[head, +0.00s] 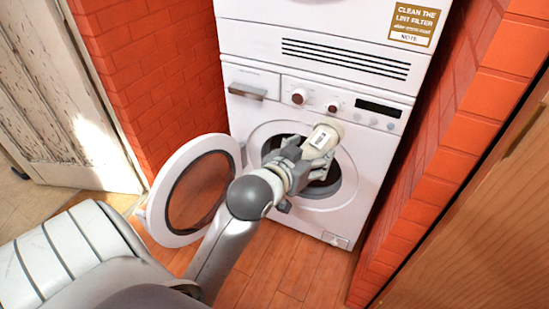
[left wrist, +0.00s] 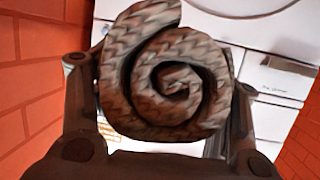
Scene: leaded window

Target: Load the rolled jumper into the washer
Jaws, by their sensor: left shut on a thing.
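The rolled jumper (head: 322,140) looks pale with a printed label in the head view. In the left wrist view its knitted end shows as a grey-brown spiral (left wrist: 165,80). My left gripper (head: 300,158) is shut on it, with one finger on each side of the roll in the left wrist view. The roll appears in front of the upper right part of the washer's round opening (head: 326,190); I cannot tell its exact distance from it. The gripper and arm hide much of the opening. The washer (head: 262,106) is white. My right gripper is out of view.
The washer door (head: 168,195) stands swung open to the left, close to my left arm. A dryer (head: 340,50) with a lint filter notice sits on top. Brick walls (head: 165,75) flank the machines closely. A wooden panel (head: 490,215) is at the right.

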